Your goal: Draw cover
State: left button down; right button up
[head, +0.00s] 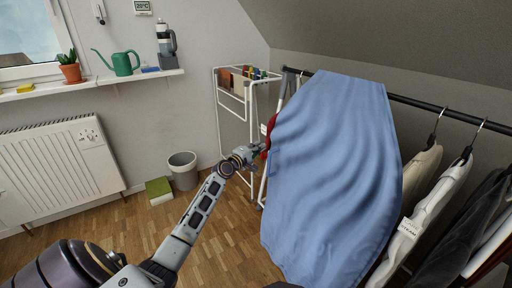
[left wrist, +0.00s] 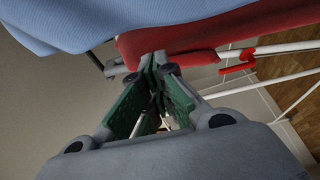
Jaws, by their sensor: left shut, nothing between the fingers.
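A large light blue cover (head: 330,170) hangs in folds over something upright, likely a board, in the middle right of the head view. It also shows along the top of the left wrist view (left wrist: 90,22). A red padded edge (head: 269,130) shows at its left side; in the left wrist view this red part (left wrist: 190,35) lies just below the blue cloth. My left gripper (head: 261,149) is at this left edge, its fingers shut with nothing between them. In the left wrist view its fingertips (left wrist: 159,64) are close to the red part; contact is unclear. My right gripper is not in view.
A white drying rack (head: 219,105) stands behind the cover's left side. A black rail (head: 425,104) with hung clothes (head: 425,215) is at the right. A grey bin (head: 183,172) and a green-topped box (head: 159,190) stand by the wall. The wooden floor between is clear.

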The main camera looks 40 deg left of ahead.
pick_arm(q)
jog(key=shift+s+d, duration=0.35)
jog(key=shift+d, duration=0.5)
